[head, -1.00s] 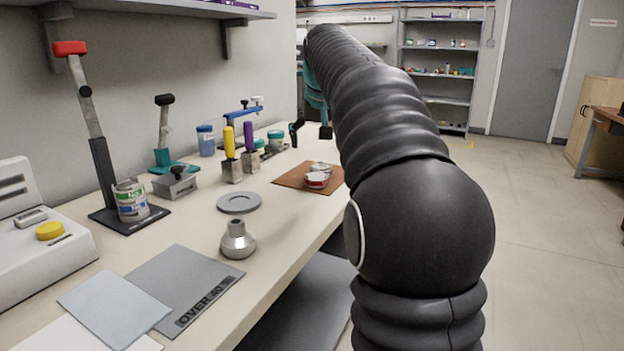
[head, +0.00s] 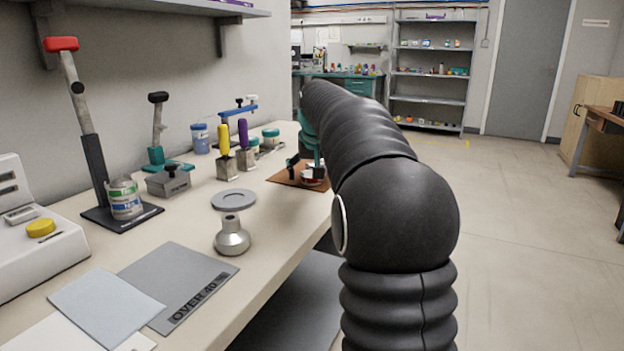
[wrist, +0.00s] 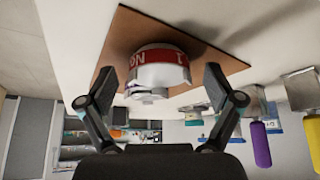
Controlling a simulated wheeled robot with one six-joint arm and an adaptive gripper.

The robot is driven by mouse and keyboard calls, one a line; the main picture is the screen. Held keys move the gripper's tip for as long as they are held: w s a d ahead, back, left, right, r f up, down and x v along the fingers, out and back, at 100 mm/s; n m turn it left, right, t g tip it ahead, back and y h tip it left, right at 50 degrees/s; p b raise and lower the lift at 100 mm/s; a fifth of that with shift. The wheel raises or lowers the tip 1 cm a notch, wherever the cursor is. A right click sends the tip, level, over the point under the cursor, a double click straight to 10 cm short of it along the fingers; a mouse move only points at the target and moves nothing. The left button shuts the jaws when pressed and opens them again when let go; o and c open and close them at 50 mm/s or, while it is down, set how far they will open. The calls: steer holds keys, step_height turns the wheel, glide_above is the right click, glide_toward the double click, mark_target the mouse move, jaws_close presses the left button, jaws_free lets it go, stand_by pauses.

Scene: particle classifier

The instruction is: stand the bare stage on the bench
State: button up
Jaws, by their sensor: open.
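A short round stage (wrist: 160,68) with a white body and a red printed band sits on a brown mat (wrist: 114,46). In the wrist view it lies between the spread fingers of my gripper (wrist: 160,97), which is open, with a gap on each side. A smaller pale metal part shows at its near side; I cannot tell whether it is joined. In the head view my gripper (head: 306,169) is low over the mat (head: 287,178), and the stage (head: 312,178) is partly hidden by the fingers and arm.
The bench (head: 190,228) also holds a grey disc (head: 234,199), a silver conical piece (head: 232,238), yellow-handled (head: 223,140) and purple-handled (head: 243,134) tools, and a lever press (head: 95,165) with a can. A grey "OVER 40" mat (head: 180,280) lies in front.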

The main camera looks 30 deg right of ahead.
steer(key=c, duration=1.5)
steer(key=shift+o, duration=0.2)
steer(key=shift+r, duration=0.15)
step_height(320, 180, up, 4)
steer(key=shift+f+p, duration=0.1)
steer(key=shift+p, duration=0.35)
steer(key=d+r, duration=0.3)
steer(key=d, duration=0.3)
steer(key=s+d+r+p, duration=0.1)
steer(key=d+r, duration=0.3)
steer(key=d, duration=0.1)
steer(key=shift+s+d+p, duration=0.2)
steer(key=shift+d+p, duration=0.1)
steer(key=shift+d, duration=0.05)
